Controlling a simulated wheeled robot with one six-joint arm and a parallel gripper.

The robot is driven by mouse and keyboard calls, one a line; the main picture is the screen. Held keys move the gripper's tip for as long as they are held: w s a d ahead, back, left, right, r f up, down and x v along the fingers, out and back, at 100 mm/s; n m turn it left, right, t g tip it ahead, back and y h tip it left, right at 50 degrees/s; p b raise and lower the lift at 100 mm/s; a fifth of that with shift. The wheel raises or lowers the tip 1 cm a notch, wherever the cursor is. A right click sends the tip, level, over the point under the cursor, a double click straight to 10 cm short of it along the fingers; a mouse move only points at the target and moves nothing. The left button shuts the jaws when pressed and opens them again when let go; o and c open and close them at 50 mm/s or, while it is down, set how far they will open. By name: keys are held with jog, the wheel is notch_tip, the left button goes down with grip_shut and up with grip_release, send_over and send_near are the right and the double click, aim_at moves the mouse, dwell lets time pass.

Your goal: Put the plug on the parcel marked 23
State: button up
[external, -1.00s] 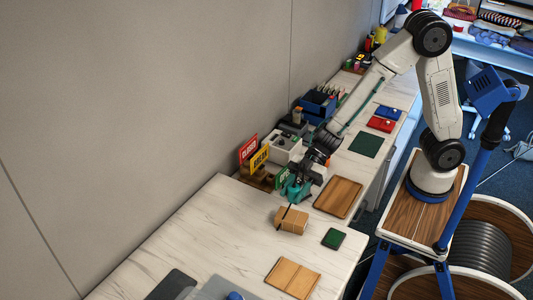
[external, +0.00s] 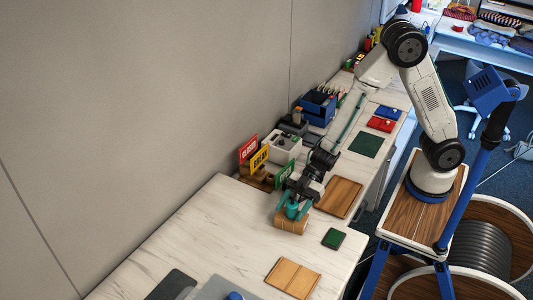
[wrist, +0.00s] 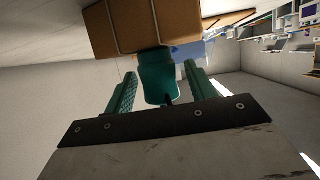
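The plug is a small teal cylinder (external: 292,209). It appears to stand on the brown parcel (external: 290,225) on the pale worktop. In the wrist view, the plug (wrist: 158,76) meets the face of the parcel (wrist: 122,28). My gripper (external: 292,206) is over the parcel, with one green finger on each side of the plug. In the wrist view, the fingers of my gripper (wrist: 159,80) are spread, with a narrow gap between each finger and the plug. No number is readable on the parcel.
Wooden boards lie right of the parcel (external: 340,196) and in front (external: 292,278), with a small green pad (external: 333,238) between. Closed and other signs (external: 258,160) stand by the wall. The worktop left of the parcel is clear.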

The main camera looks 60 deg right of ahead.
jog(key=shift+r, duration=0.15)
jog(key=v, duration=1.2)
